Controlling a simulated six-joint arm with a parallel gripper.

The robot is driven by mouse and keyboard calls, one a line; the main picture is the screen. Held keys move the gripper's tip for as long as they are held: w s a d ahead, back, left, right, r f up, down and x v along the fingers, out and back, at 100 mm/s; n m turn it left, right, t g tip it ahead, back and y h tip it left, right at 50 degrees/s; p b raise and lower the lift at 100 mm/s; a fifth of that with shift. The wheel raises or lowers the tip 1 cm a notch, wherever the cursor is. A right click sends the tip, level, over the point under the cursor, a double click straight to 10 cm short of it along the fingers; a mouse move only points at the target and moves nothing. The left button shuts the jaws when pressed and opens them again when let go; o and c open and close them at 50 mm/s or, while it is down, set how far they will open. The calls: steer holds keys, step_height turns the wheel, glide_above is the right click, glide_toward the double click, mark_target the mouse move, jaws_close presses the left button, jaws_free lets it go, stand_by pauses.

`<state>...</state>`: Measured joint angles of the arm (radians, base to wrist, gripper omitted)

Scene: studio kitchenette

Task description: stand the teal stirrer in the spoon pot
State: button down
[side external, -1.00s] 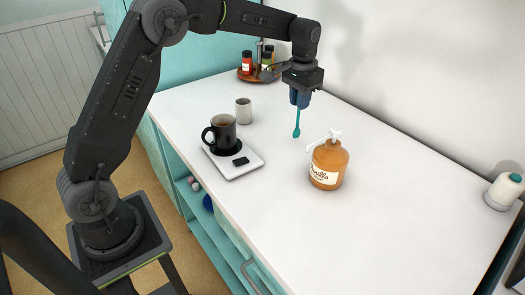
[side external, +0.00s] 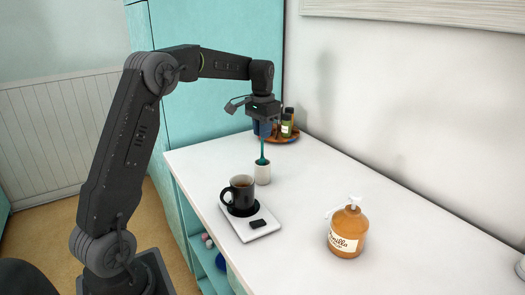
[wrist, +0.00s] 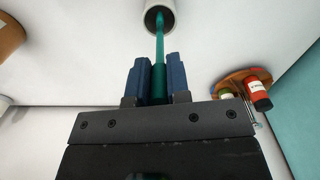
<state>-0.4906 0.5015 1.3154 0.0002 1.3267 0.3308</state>
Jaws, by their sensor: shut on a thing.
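My gripper (side external: 263,130) is shut on the upper part of the teal stirrer (side external: 262,148), which hangs upright with its broad end down. In the wrist view the blue fingers (wrist: 159,80) close on the stirrer (wrist: 159,50) from both sides. The spoon pot (side external: 263,175) is a small white cup standing on the counter below my gripper. The stirrer's lower end is at the pot's mouth; in the wrist view it overlaps the dark opening of the pot (wrist: 173,17). I cannot tell whether the tip is below the rim.
A black mug (side external: 240,193) stands on a white scale (side external: 235,232) in front of the pot. An orange vanilla pump bottle (side external: 348,232) stands at the right. A wooden tray (side external: 293,137) with small bottles is behind my gripper.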

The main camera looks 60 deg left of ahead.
mark_target(262, 155)
steer(key=shift+f, duration=2.35)
steer(key=c, duration=1.1)
jaws_free()
steer(key=shift+f, duration=0.15)
